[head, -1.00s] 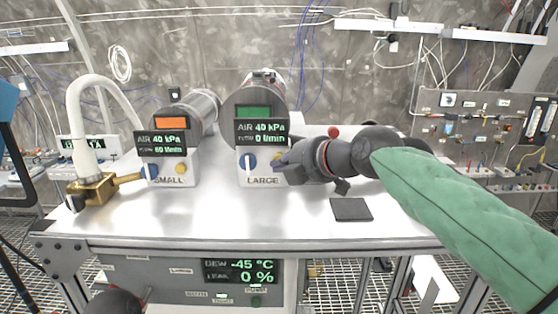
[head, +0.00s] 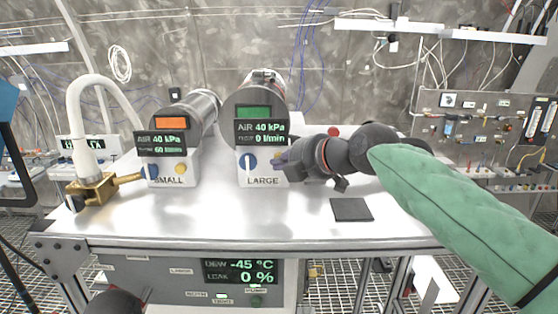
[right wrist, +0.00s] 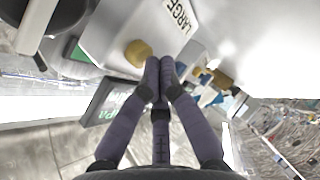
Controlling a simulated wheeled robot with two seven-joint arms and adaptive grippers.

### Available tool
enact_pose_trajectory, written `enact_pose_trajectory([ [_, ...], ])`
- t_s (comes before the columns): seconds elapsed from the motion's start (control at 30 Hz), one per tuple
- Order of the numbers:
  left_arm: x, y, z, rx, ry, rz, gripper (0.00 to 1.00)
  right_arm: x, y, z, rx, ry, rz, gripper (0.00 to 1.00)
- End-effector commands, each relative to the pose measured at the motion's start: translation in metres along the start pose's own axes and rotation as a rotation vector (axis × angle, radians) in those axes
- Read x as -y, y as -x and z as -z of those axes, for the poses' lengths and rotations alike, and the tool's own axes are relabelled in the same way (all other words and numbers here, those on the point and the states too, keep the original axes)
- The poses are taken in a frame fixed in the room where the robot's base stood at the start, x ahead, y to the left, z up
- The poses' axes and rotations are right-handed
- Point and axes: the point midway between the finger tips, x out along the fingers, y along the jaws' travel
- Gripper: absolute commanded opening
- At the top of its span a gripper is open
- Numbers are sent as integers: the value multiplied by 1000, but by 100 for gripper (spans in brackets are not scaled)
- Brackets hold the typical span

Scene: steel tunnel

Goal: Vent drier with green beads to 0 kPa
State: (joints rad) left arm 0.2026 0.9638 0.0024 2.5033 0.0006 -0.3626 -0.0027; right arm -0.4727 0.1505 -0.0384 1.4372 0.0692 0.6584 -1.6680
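The drier with green beads is the LARGE one (head: 255,102), with a green window on its cylinder. Its display (head: 262,134) reads AIR 40 kPa and 0 l/min. Its front has a blue knob (head: 249,162) with a white mark and a yellow button, also seen in the right wrist view (right wrist: 138,52). My right gripper (head: 281,163) is at the right side of that front. Its fingertips (right wrist: 160,66) are together, empty, close beside the yellow button; contact cannot be told.
The SMALL drier (head: 195,113), with an orange window, stands to the left and reads AIR 40 kPa. A white hose (head: 82,115) with a brass fitting (head: 94,189) is further left. A dark pad (head: 351,209) lies on the otherwise clear front of the table.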

Motion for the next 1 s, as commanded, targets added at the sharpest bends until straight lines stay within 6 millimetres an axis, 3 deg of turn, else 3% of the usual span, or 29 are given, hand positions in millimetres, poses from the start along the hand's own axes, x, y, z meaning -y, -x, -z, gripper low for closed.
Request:
enact_pose_trajectory([
  [1.0,0,1,0,0,0,0,40,-5,-6,-5,0,0,-1,0],
])
